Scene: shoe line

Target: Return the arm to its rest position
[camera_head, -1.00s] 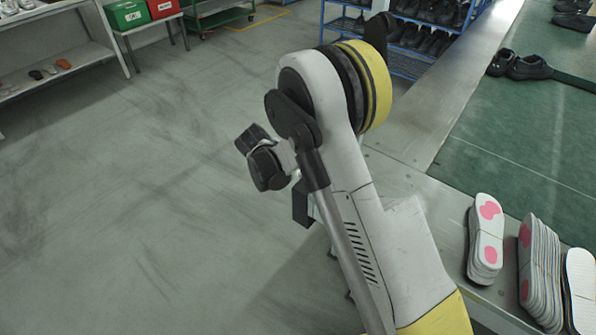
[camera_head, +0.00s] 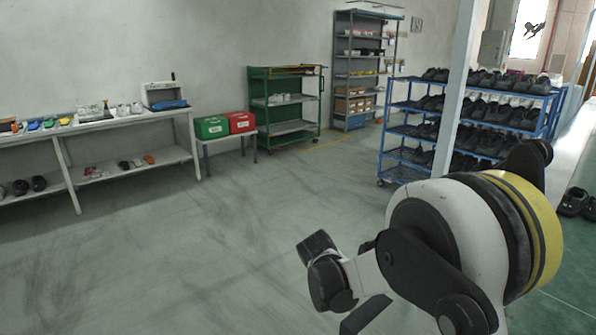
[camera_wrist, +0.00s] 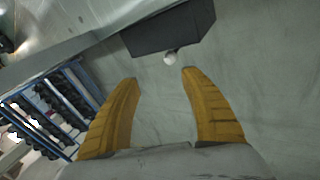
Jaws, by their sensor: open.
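My gripper (camera_wrist: 159,78) shows in the wrist view with two yellow fingers spread apart. Nothing is between the fingers, and bare grey floor lies beyond them. In the head view my arm (camera_head: 455,245), white with black and yellow bands, is folded at the lower right. The gripper fingers do not show in the head view.
A blue shoe rack (camera_head: 400,130) stands behind my arm; it also shows in the wrist view (camera_wrist: 85,80). A green trolley (camera_head: 283,105), red bin (camera_head: 242,122), green bin (camera_head: 211,127) and white shelf table (camera_head: 125,118) line the wall. The floor (camera_head: 200,240) is clear.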

